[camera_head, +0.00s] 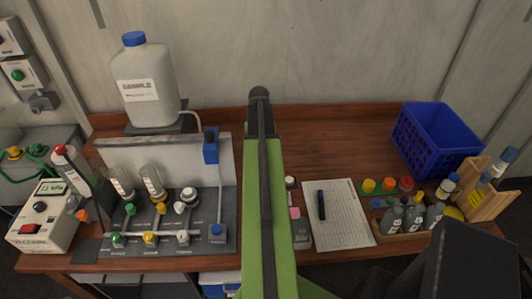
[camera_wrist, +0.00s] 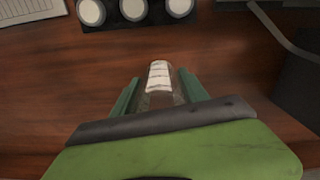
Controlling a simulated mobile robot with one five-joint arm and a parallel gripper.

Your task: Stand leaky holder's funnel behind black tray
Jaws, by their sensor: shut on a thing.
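My gripper (camera_wrist: 158,82) is shut on a clear funnel (camera_wrist: 160,98) with a white label, held between its two green fingers. The funnel's lower end is hidden, so I cannot tell whether it touches the wood. A black tray (camera_wrist: 135,24) with white round pieces lies ahead of the fingers, at the top of the wrist view and apart from the funnel. In the head view my green arm hides the gripper and the held funnel. Two other clear funnels (camera_head: 121,184) (camera_head: 152,182) stand in the grey valve manifold (camera_head: 205,232) at left.
A sheet of paper (camera_head: 340,228) with a dark pen lies right of my arm. Several bottles (camera_head: 413,218) and a blue basket (camera_head: 436,140) stand farther right. A large white jug (camera_head: 146,90) stands at the back left. The wooden table (camera_head: 340,145) is bare behind the paper.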

